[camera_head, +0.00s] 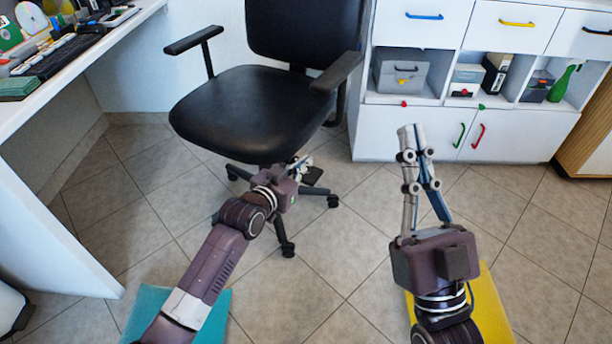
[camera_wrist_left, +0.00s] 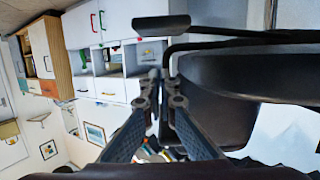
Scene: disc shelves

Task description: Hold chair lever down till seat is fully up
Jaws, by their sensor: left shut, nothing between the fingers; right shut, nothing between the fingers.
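The black office chair stands ahead of me; its seat (camera_head: 250,112) also shows at the right of the left wrist view (camera_wrist_left: 250,75). My left gripper (camera_head: 304,163) is shut at the seat's near right edge, low beside the underside. In the left wrist view its fingertips (camera_wrist_left: 161,78) are together next to the seat's edge, with nothing visible between them. A small dark flat piece (camera_head: 311,176) shows just by the fingers; I cannot tell whether it is the lever or part of the base. My right gripper (camera_head: 411,130) is shut, empty and pointing up, apart from the chair.
The chair's right armrest (camera_head: 337,72) overhangs near my left gripper. A white cabinet (camera_head: 395,134) with drawers and open shelves stands behind at right. A white desk (camera_head: 75,50) is at left. Tiled floor (camera_head: 330,270) is clear between my arms.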

